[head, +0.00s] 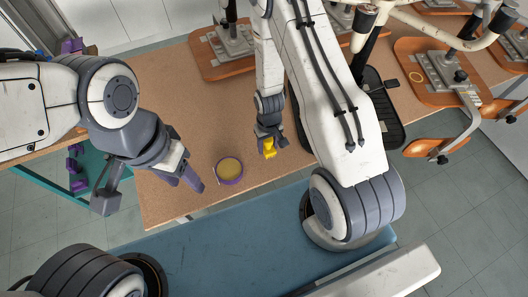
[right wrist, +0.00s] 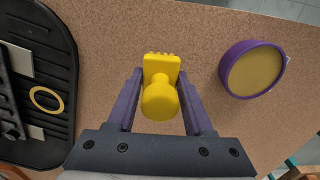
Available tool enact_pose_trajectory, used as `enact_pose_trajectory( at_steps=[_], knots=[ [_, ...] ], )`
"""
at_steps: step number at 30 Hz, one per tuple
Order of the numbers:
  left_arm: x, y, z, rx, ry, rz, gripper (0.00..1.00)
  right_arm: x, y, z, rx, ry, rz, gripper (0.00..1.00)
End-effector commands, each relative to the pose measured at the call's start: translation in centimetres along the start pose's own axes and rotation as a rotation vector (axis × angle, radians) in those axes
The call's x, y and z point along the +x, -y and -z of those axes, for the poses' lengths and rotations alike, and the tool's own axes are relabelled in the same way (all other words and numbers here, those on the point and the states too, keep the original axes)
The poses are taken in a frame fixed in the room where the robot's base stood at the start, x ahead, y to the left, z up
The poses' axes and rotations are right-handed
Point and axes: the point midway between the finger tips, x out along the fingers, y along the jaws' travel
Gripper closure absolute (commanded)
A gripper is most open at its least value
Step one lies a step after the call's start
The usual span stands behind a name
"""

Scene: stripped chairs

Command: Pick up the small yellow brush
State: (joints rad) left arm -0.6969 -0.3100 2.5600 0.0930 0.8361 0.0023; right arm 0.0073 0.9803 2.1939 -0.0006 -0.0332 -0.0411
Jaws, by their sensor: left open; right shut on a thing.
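The small yellow brush (head: 269,149) is between the fingers of my right gripper (head: 266,140) in the head view, over the brown table. In the right wrist view the yellow brush (right wrist: 160,90) sits between the two purple-grey fingers of my right gripper (right wrist: 161,100), its rounded knob toward the camera. The gripper is shut on it. I cannot tell whether the brush touches the table. My left gripper (head: 150,190) is open and empty near the table's left front edge.
A round purple-rimmed tin (head: 229,170) with tan contents stands on the table (head: 200,115), left of the brush; it also shows in the right wrist view (right wrist: 253,69). A black tray (head: 384,105) lies to the right. Stripped chair parts with orange boards (head: 432,75) fill the right side.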

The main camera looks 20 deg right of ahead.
Motion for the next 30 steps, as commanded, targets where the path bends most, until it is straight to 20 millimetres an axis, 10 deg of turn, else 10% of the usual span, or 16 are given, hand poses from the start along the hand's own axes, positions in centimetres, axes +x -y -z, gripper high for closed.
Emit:
enact_pose_trajectory(
  at_steps=[15, 30],
  knots=[
    [1.9, 0.1, -0.1, 0.001, 0.001, 0.000, 0.50, -6.8, -6.7, -7.7, 0.006, 0.001, 0.000, 1.00],
    [1.4, 0.1, -0.1, 0.001, 0.000, 0.000, 0.50, -7.3, -7.7, -8.8, 0.000, 0.000, 0.000, 1.00]
  ],
)
